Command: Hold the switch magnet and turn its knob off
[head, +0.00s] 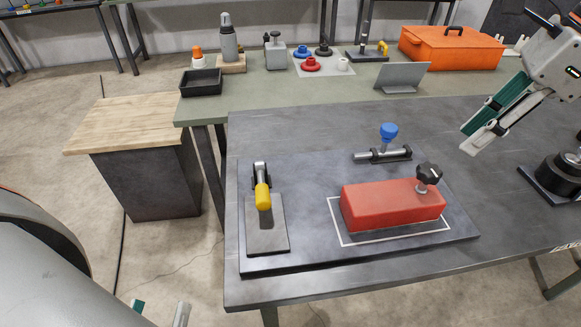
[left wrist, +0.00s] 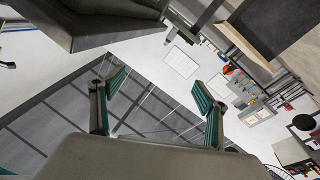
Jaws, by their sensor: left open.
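The switch magnet is a red block (head: 392,206) lying flat inside a white outline on a dark board. Its black star-shaped knob (head: 428,175) stands on a short metal stem at the block's right end. My left gripper (head: 159,308) shows only its fingertips at the bottom left of the head view, low beside the table and well away from the block. In the left wrist view the left gripper (left wrist: 158,92) is open and empty, facing the room. My right gripper (head: 482,140) is over the table's right side, apart from the block; its finger gap is unclear.
On the dark board (head: 310,256) are a yellow-handled clamp (head: 263,195) at left and a blue-knobbed plunger (head: 388,135) behind the block. A black round fixture (head: 560,172) stands at right. A wooden-topped cabinet (head: 130,125) stands left of the table (head: 300,115).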

